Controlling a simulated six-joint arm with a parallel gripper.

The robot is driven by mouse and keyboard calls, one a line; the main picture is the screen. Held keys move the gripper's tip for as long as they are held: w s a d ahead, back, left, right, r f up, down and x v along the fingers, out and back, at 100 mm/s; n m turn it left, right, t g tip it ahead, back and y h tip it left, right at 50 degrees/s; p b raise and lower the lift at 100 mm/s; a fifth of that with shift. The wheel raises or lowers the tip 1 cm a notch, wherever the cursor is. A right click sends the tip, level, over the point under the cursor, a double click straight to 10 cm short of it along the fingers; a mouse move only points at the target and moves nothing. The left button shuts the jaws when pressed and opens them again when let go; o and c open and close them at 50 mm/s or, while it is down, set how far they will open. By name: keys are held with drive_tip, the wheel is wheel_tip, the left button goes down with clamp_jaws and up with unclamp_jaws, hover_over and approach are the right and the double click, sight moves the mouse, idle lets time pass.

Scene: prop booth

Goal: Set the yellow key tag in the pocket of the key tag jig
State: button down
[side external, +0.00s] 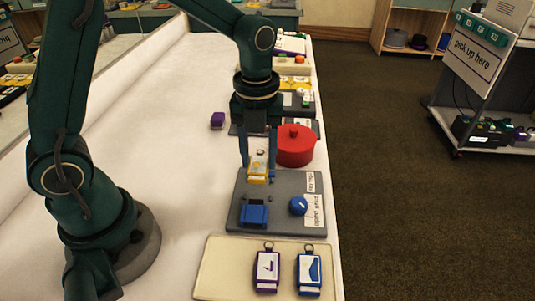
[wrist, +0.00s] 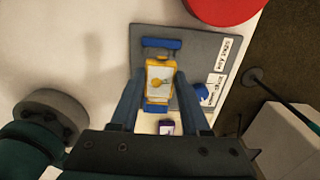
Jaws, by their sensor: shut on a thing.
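The yellow key tag (side external: 258,172) has a pale face and a metal ring. My gripper (side external: 258,165) is shut on it, one finger on each side. The wrist view also shows the tag (wrist: 159,68) between the fingers. The key tag jig (side external: 232,212) is a grey plate with a blue block (side external: 254,214) at its front left, a blue knob (side external: 298,206) and white labels. The wrist view also shows a blue bar (wrist: 161,43) on the jig's far side. The tag is over the rear left part of the jig. I cannot tell whether it touches the plate; it hides part of the pocket area.
A red lidded pot (side external: 295,147) stands close behind the jig. A cream tray (side external: 216,265) in front holds a purple key tag (side external: 266,272) and a blue key tag (side external: 308,271). The white table is clear left of the jig.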

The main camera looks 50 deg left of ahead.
drive_tip(key=shift+f, duration=2.25)
drive_tip(key=shift+c, duration=1.5)
unclamp_jaws()
